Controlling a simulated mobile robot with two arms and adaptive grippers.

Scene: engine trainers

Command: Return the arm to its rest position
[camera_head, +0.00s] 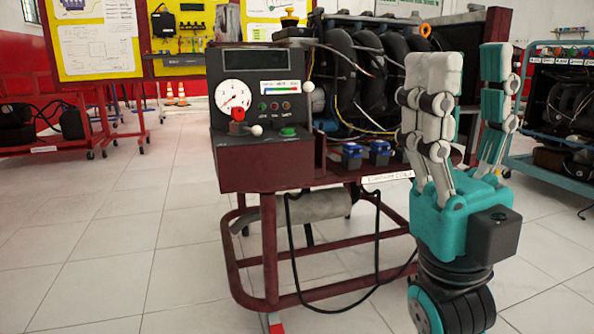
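My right gripper (466,95) stands upright at the right of the head view, its fingers pointing up. The white-padded fingers on the left and the teal-padded finger on the right are spread apart, with nothing between them. It is in front of the right part of the dark red engine trainer (262,168) and hides some of it. I cannot tell from this one view how far it is from the trainer. My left gripper is not in view.
The trainer carries a control panel with a dial gauge (233,97), a red knob (238,114) and a green knob (289,132). A teal-framed cart (560,141) stands at the right. Red carts (62,133) stand at the back left. The tiled floor (105,230) at the left is clear.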

